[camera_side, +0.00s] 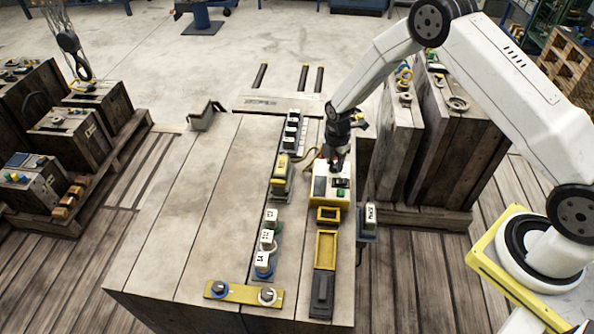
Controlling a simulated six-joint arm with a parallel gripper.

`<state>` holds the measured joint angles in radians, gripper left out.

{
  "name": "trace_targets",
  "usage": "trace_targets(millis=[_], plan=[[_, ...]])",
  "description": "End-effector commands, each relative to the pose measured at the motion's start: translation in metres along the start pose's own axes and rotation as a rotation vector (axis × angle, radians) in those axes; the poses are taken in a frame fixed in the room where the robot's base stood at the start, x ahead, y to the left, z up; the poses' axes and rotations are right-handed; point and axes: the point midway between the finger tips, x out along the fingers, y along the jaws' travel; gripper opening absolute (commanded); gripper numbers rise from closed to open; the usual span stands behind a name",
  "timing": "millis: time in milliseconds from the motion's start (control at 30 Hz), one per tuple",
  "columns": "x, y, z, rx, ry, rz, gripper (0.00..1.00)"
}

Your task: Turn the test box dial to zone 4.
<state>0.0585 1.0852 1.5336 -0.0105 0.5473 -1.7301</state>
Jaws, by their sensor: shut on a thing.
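The test box (319,196) is a small yellow case with a pale top panel, on the right part of the wooden bench. A green button and dark controls show on its top. My gripper (337,166) points down over the far end of the box, with its fingertips at the top panel. It is shut on the dial there, which the fingers hide almost wholly. The dial's pointer and zone marks are too small or covered to read, so I cannot tell which zone it is at.
A yellow tray (326,250) and a dark block (322,293) lie in front of the box. White labelled blocks (268,238) and a yellow two-knob plate (243,292) stand left of them. A grey unit (369,222) is at the right edge. The bench's left half (190,200) is mostly clear.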

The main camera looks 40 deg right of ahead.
Motion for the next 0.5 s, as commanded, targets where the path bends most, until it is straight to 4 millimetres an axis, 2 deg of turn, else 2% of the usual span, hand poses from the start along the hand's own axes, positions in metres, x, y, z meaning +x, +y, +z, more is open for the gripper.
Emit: trace_targets(millis=[267, 500], plan=[[-0.0002, 0.0005, -0.0002, 0.171, 0.006, 0.0, 0.0], [-0.0002, 0.0006, -0.0001, 0.387, 0.012, 0.0, 0.0]])
